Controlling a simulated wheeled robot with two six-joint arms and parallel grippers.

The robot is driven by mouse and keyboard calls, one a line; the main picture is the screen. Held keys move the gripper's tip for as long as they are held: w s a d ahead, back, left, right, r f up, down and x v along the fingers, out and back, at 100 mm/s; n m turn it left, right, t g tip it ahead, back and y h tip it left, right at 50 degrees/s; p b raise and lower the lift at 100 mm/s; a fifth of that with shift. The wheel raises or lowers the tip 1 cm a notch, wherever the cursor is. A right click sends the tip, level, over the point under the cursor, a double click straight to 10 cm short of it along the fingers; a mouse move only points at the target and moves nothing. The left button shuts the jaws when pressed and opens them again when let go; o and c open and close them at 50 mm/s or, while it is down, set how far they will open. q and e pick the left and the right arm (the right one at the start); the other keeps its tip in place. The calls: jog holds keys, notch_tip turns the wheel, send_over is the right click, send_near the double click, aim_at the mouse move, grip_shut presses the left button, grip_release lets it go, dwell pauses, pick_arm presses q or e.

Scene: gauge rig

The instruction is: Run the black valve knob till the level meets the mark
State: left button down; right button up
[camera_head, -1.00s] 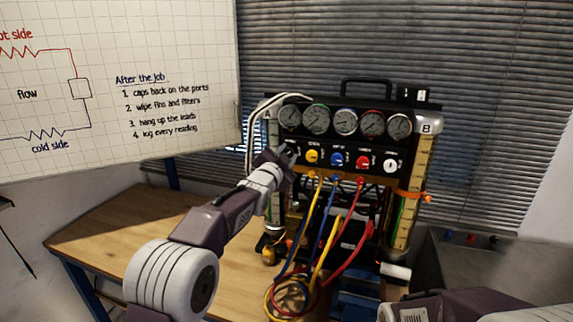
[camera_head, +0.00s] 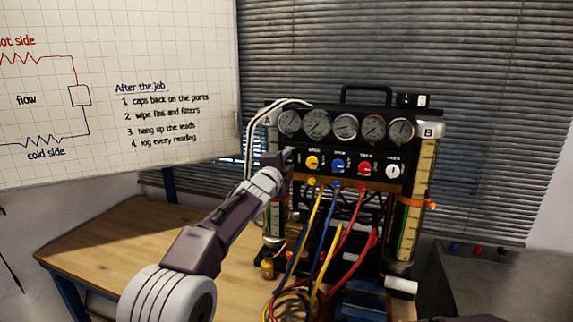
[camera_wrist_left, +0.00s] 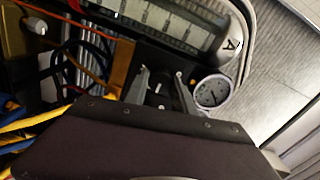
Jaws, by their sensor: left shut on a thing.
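My left gripper (camera_head: 287,158) is at the left end of the knob row on the gauge rig (camera_head: 345,122). In the left wrist view its two fingers (camera_wrist_left: 160,88) are shut on the black valve knob (camera_wrist_left: 161,90), which shows only in part between them. In the head view the gripper hides that knob. Tube B (camera_head: 421,195) stands upright at the rig's right, with a yellow scale, a green strip low down and an orange band (camera_head: 414,201) around it. Tube A is partly behind my left arm; its scale (camera_wrist_left: 165,20) shows in the left wrist view. My right gripper is out of view.
Yellow (camera_head: 313,162), blue (camera_head: 338,166), red (camera_head: 364,169) and white (camera_head: 393,171) knobs sit right of my gripper, below several dials. Coloured hoses (camera_head: 325,245) hang in front. The wooden bench (camera_head: 150,235) is clear at left, under a whiteboard (camera_head: 120,85).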

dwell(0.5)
pick_arm(q)
jog(key=c, duration=1.1)
grip_release()
jog(key=shift+o, duration=0.2)
jog(key=shift+s+f, duration=0.1)
jog(key=shift+s, duration=0.05)
jog(key=b+v, duration=0.2)
jog(key=shift+s+f+b, duration=0.1)
jog(key=shift+f+b, duration=0.1)
jog(key=shift+b, duration=0.1)
jog(key=b+v, duration=0.2)
jog(key=v, duration=0.4)
jog(key=shift+s+r, duration=0.3)
jog(key=shift+a, duration=0.1)
